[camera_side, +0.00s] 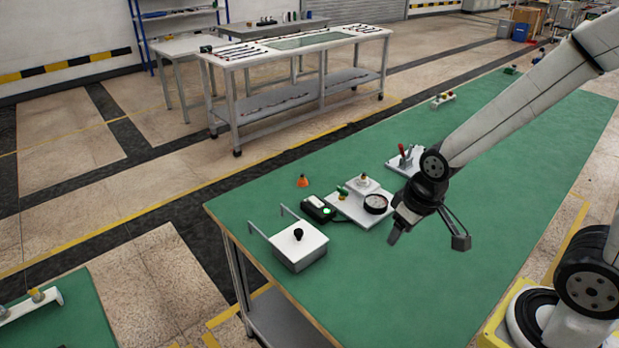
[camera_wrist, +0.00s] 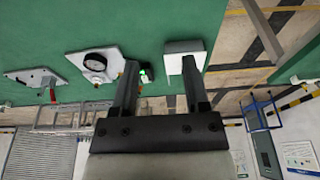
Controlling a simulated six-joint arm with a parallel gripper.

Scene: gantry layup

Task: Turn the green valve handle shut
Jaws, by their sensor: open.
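The green valve handle (camera_side: 342,190) is small and sits on a white plate (camera_side: 350,208) beside a round black-rimmed gauge (camera_side: 376,203) in the side view. Its exact angle is too small to tell. My gripper (camera_side: 394,236) is above the green table, to the right of and nearer the camera than the plate, apart from the handle. In the wrist view my gripper (camera_wrist: 160,64) shows two spread fingers with nothing between them. The gauge (camera_wrist: 96,64) is left of the fingers there, and I cannot make out the valve handle.
A white box with a black knob (camera_side: 298,234) stands near the table's left end. A black device with a green light (camera_side: 318,209) lies beside the plate. An orange cone (camera_side: 303,181) and a red-handled clamp (camera_side: 404,154) stand farther back. The green table (camera_side: 460,260) is clear right of my gripper.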

